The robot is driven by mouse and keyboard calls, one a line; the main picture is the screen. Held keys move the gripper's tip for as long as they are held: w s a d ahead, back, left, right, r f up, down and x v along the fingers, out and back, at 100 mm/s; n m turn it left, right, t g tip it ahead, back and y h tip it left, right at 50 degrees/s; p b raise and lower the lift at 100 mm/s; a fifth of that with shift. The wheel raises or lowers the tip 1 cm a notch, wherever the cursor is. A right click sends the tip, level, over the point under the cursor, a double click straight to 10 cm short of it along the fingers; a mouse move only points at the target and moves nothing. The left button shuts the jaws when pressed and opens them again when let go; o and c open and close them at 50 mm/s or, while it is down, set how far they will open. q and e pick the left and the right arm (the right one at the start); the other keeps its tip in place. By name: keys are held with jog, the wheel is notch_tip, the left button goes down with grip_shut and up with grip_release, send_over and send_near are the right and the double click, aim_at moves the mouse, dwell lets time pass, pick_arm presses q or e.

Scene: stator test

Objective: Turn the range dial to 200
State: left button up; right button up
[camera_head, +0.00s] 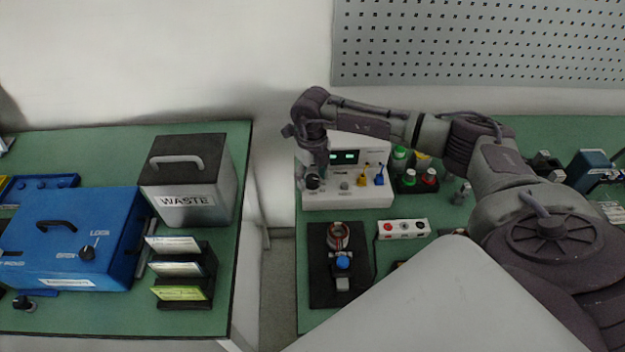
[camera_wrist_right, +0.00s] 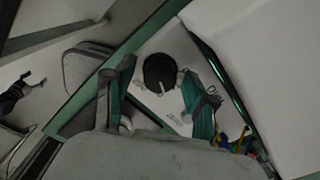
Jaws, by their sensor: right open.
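The white tester (camera_head: 345,200) stands on the right bench with a lit green display (camera_head: 344,157). Its black range dial (camera_head: 313,182) is at the left of its front, partly covered by my right gripper (camera_head: 312,174). In the right wrist view the round black dial (camera_wrist_right: 159,70) has a pale pointer mark, and lies between the two spread fingers of the right gripper (camera_wrist_right: 158,78). The fingers are open, one on either side of the dial; I cannot tell whether they touch it. The scale numbers are too small to read. My left gripper is not in view.
A black fixture (camera_head: 325,285) and a button box (camera_head: 404,229) lie in front. The waste bin (camera_head: 190,205) and blue box (camera_head: 75,235) stand on the left bench.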

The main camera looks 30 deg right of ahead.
aim_at(313, 178)
jog(key=c, duration=0.8)
jog(key=m+p, duration=0.1)
jog(key=m, duration=0.1)
jog(key=shift+r+m, duration=0.15)
jog(key=shift+m, duration=0.25)
jog(key=shift+c, duration=0.2)
jog(key=m+p, duration=0.1)
jog(key=m, duration=0.2)
jog(key=shift+m, duration=0.4)
jog(key=m+p, duration=0.2)
jog(key=m, duration=0.3)
jog(key=shift+m+p, duration=0.3)
jog(key=shift+m, duration=0.6)
jog(key=o, duration=0.8)
jog(key=shift+o, duration=0.2)
notch_tip(313, 178, up, 6)
jog(key=p, duration=0.4)
jog(key=shift+p, duration=0.4)
